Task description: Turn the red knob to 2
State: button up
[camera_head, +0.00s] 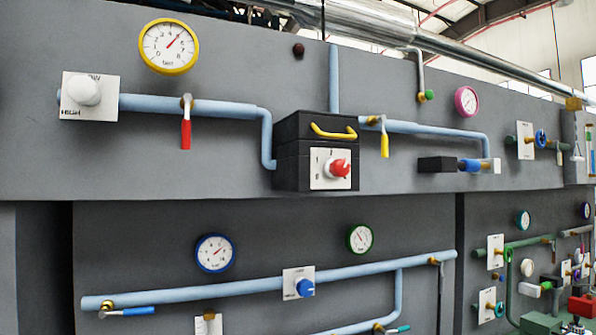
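The red knob (340,168) sits on a white dial plate (322,181) on the front of a black box (291,160) with a yellow handle (334,131). Small marks are printed around the knob, but they are too small to read surely, and I cannot tell which one it points to. My gripper is not in view.
On the grey panel (232,70) are a yellow-rimmed gauge (168,46), a white knob (85,92), a red lever (186,134) and a yellow lever (385,144). A blue knob (305,287) is on the lower panel. The space before the box looks clear.

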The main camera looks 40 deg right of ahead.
aim_at(339, 168)
jog(key=l+z, duration=0.1)
jog(key=z, duration=0.4)
jog(key=k+l+z, duration=0.1)
jog(key=z, duration=0.35)
jog(key=i+l, duration=0.05)
jog(key=l, duration=0.05)
